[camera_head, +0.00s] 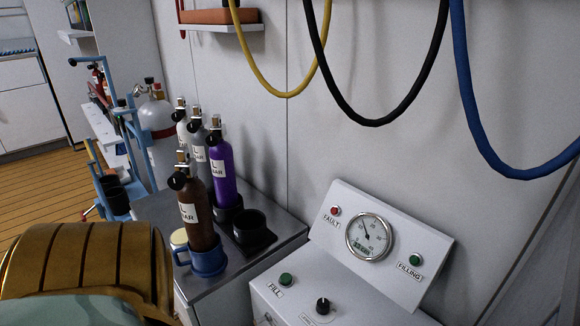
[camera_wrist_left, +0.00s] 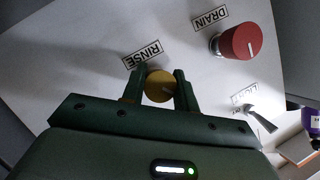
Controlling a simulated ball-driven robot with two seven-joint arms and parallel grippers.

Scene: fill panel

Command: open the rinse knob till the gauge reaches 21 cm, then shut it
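In the left wrist view the rinse knob (camera_wrist_left: 159,86) is a round yellow knob on a pale panel, below the label RINSE. My left gripper (camera_wrist_left: 160,82) has one finger on each side of it, and the knob fills the gap between the fingers. The knob's pointer is too small to read. In the head view a round white gauge (camera_head: 369,237) sits on a sloped panel beside a FILLING label; its numbers are too small to read. No gauge marked in cm can be made out. My right gripper is in neither view.
A red DRAIN knob (camera_wrist_left: 237,42) stands right of the rinse knob, with a silver lever (camera_wrist_left: 260,119) below it. In the head view, gas cylinders (camera_head: 222,172) stand on a grey bench, and yellow, black and blue hoses (camera_head: 376,120) hang along the wall.

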